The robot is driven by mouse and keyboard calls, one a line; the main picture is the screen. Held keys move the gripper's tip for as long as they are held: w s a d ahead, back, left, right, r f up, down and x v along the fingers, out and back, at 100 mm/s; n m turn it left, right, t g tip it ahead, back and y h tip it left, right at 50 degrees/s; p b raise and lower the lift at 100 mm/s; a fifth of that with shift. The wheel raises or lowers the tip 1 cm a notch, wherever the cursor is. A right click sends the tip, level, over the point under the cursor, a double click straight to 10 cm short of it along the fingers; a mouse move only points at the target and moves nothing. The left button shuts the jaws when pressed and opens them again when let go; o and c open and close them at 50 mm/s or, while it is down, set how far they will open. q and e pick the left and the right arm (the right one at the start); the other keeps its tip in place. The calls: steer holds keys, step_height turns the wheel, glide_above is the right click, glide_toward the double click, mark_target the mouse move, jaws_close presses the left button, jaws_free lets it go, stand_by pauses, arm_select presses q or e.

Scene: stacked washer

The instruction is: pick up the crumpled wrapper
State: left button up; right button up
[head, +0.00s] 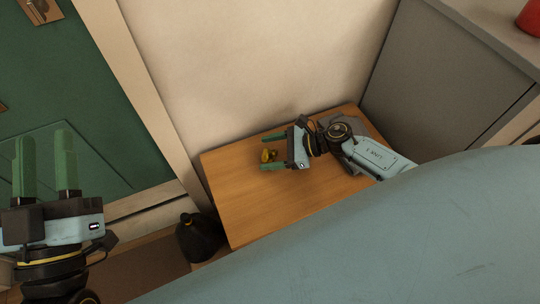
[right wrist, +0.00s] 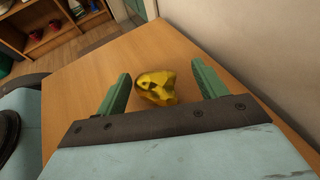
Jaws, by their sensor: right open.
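The crumpled wrapper (head: 268,155) is a small gold-yellow lump on the wooden table (head: 235,205). In the right wrist view the wrapper (right wrist: 156,88) lies between the two green fingers, with visible gaps on both sides. My right gripper (head: 273,152) is open, its fingers on either side of the wrapper, low over the table. It also shows in the right wrist view (right wrist: 160,88). My left gripper (head: 65,165) is at the far left of the head view, fingers pointing up and apart, empty and away from the table.
A wall is behind the table and a grey cabinet (head: 450,75) is at the right. A shelf (right wrist: 65,25) shows in the right wrist view. The table's left part is clear.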

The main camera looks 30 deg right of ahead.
steer(key=shift+b+x, duration=0.3)
steer(key=shift+x, duration=0.9)
steer(key=c, duration=1.1)
steer(key=shift+o, duration=0.2)
steer(key=shift+r, duration=0.1)
